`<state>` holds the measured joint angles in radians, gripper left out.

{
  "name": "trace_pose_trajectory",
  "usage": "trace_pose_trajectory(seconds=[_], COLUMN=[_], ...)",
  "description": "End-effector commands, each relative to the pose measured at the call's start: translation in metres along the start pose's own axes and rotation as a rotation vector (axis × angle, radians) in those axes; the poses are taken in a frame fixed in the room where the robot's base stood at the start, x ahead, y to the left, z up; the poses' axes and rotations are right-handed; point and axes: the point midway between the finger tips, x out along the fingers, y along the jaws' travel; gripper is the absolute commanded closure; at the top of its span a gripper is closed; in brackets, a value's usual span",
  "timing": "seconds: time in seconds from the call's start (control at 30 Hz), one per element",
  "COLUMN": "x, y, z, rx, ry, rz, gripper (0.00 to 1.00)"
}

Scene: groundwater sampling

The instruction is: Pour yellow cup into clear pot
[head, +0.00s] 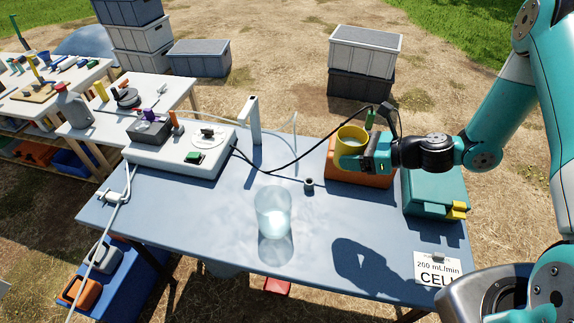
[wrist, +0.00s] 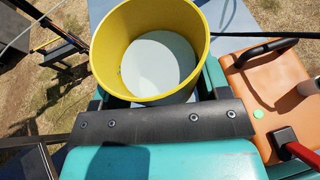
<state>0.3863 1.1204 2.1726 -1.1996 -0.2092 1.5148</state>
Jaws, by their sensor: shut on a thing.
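The yellow cup (head: 351,143) is held upright in my gripper (head: 362,152), up in the air near the orange box at the right back of the table. In the wrist view the yellow cup (wrist: 150,50) fills the top middle, with a pale grey surface inside; I cannot tell whether that is liquid or the cup's bottom. My gripper (wrist: 152,98) is shut on the cup, its fingers mostly hidden by it. The clear pot (head: 274,212) stands upright on the middle front of the blue table, to the left of the cup and apart from it.
An orange box (head: 338,175) and a teal case (head: 432,192) stand at the table's right. A white instrument (head: 180,146) with a post and black cable is at the left back. A small dark fitting (head: 309,184) sits mid-table. A paper label (head: 436,268) lies at front right.

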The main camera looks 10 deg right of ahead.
Motion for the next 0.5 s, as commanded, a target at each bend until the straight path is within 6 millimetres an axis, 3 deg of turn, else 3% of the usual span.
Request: trace_pose_trajectory(seconds=[0.03,0.2,0.33,0.5], x=[0.029,0.087,0.115,0.129], y=[0.012,0.057,0.093,0.12], z=[-0.006,0.021,0.041,0.056], rx=[-0.015,-0.027,-0.031,-0.031], ry=[-0.002,-0.004,-0.004,-0.001], rz=[0.019,0.041,0.057,0.07], gripper=[0.59,0.59,0.59,0.59])
